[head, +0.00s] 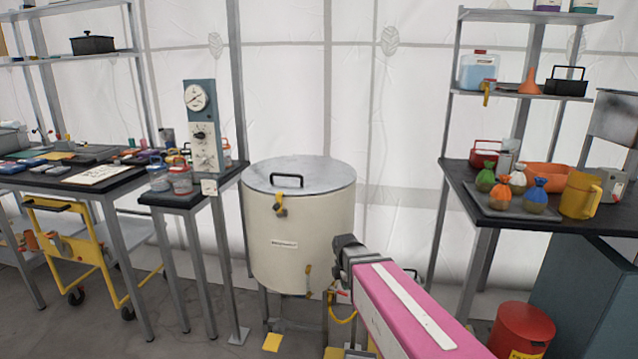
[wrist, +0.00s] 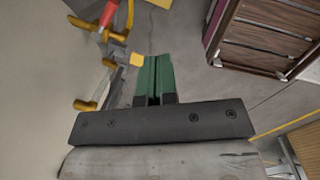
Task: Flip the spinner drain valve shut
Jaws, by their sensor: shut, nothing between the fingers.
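The spinner appears to be the cream drum (head: 298,235) with a grey lid, standing on legs in the head view. Low on its right side is a small red-handled fitting (head: 341,292) beside a yellow hose (head: 344,318), partly hidden by my pink arm. In the wrist view a red handle (wrist: 106,16) with yellow fittings shows at upper left; it looks like the drain valve. Whether it is open or shut I cannot tell. My gripper (wrist: 153,62) has its green fingers shut and empty, to the right of and apart from these fittings. The head view hides the fingers.
A brown slatted crate (wrist: 265,35) lies at upper right in the wrist view. A red canister (head: 520,330) stands on the floor at right. Tables flank the drum: a narrow one (head: 190,198) at left and a dark-topped one (head: 470,215) at right. A yellow cart (head: 75,240) is farther left.

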